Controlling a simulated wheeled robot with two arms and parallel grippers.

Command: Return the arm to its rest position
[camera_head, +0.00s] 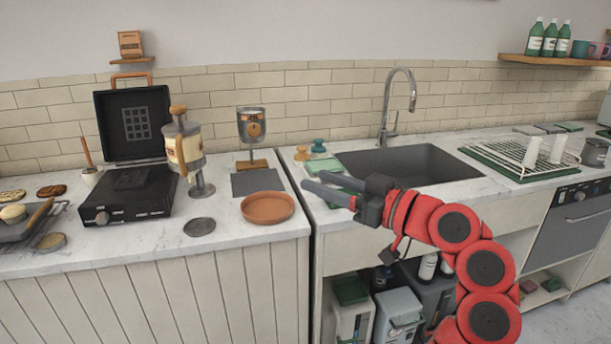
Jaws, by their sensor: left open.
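My left arm (485,268), red with dark joints, rises from the lower edge of the view, right of the middle. It bends left over the front of the sink counter. My left gripper (312,179) points left, with its two grey fingers apart and nothing between them. It is in front of the sink (425,160), near the gap between the two counters. The fingers cover part of the green cloths or sponges (322,166) behind them. My right gripper is not in view.
A terracotta dish (267,208) stands on the left counter, left of my fingertips. A dish rack (525,157) is right of the sink. Open shelves below hold containers (397,308).

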